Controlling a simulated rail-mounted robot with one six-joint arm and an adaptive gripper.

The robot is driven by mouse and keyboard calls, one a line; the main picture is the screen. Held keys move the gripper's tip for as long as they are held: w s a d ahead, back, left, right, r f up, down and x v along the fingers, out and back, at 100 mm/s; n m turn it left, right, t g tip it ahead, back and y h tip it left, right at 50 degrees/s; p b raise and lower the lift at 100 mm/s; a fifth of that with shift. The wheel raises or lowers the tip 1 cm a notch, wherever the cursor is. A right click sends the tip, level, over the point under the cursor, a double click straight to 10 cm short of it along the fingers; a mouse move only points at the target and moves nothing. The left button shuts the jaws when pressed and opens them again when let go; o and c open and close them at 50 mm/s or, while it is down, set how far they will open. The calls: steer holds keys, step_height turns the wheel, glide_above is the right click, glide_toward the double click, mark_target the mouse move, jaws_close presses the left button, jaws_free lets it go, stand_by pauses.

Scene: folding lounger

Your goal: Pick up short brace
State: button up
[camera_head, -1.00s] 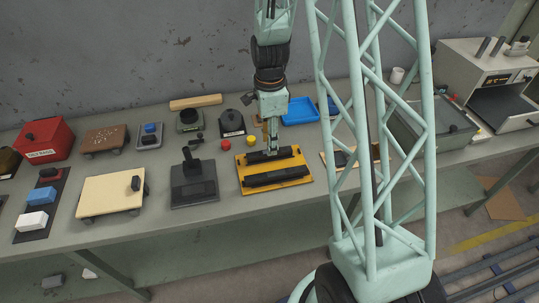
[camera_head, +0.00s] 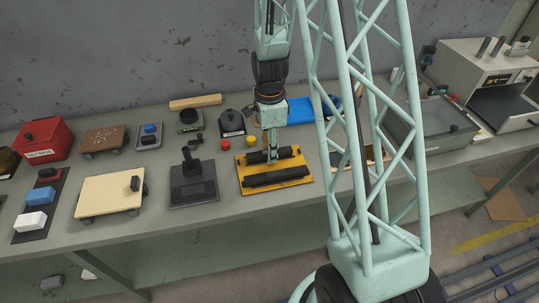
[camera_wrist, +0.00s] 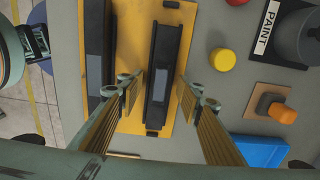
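A yellow tray (camera_head: 246,184) on the bench holds two dark bars. The back bar (camera_head: 289,152), apparently the short brace, lies on the tray's far side; the front bar (camera_head: 277,177) is a little longer. My gripper (camera_head: 270,154) is above the back bar. In the wrist view my gripper (camera_wrist: 160,98) is open, with one ribbed finger on each side of the back bar (camera_wrist: 163,60). Gaps show between the fingers and the bar. The other bar (camera_wrist: 96,50) lies to the left on the yellow tray (camera_wrist: 130,40).
Yellow (camera_head: 251,141) and red (camera_head: 225,145) knobs and a black paint container (camera_head: 232,124) stand behind the tray. A blue tray (camera_head: 300,111) is at back right. A black stand (camera_head: 193,183) is to the left. Bare bench lies in front of the yellow tray.

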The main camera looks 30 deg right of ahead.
steer(key=c, duration=1)
steer(key=shift+r, duration=0.15)
steer(key=shift+r, duration=1.6)
steer(key=shift+s, duration=0.2)
steer(key=s+a, duration=0.1)
steer(key=s, duration=0.3)
steer(key=s+a+r, duration=0.1)
steer(key=s, duration=0.3)
steer(key=s+a, duration=0.1)
steer(key=s, duration=0.3)
steer(key=shift+s+a+r, duration=0.15)
steer(key=shift+a, duration=0.15)
steer(key=shift+s, duration=0.15)
steer(key=b, duration=0.3)
steer(key=shift+s+a, duration=0.15)
steer(key=shift+s, duration=0.2)
steer(key=shift+s+a+b, duration=0.1)
steer(key=shift+s+b, duration=0.3)
steer(key=shift+b, duration=0.5)
